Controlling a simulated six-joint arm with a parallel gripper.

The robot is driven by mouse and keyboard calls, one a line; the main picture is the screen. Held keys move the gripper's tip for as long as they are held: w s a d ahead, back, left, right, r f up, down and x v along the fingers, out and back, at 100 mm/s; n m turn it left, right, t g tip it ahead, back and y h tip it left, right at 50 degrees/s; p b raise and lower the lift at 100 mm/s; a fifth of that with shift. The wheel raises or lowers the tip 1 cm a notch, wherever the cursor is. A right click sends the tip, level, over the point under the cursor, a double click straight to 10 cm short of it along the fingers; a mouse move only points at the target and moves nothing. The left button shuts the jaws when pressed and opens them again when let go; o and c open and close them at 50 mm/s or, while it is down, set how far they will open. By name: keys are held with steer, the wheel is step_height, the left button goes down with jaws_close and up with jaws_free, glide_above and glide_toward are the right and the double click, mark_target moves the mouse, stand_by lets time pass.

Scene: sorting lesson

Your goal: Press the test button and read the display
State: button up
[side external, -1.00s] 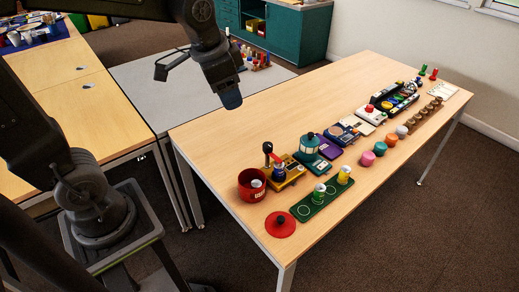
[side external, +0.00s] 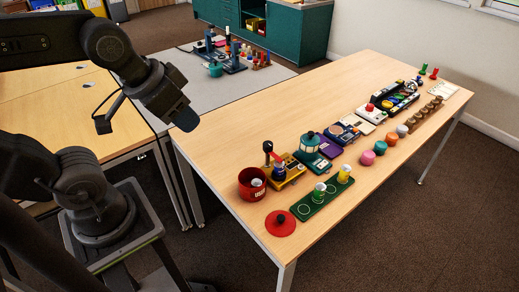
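A pale box (side external: 376,116) with a round red button (side external: 369,107) on top stands in the row of devices on the wooden table, right of the middle. It may be the test button; no label is legible. I cannot make out a display or any reading at this size. My gripper (side external: 186,120) points down at the table's left end, well apart from the devices. Its dark tip is too small to show whether it is open or shut. I see nothing held in it.
The row on the table (side external: 235,140) includes a red pot (side external: 252,192), a yellow device (side external: 291,172), a teal device (side external: 311,156) and a green tray (side external: 311,205). Pink, orange and grey knobs stand along the front. The table's back left part is clear.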

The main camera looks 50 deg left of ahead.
jaws_close()
stand_by(1.3)
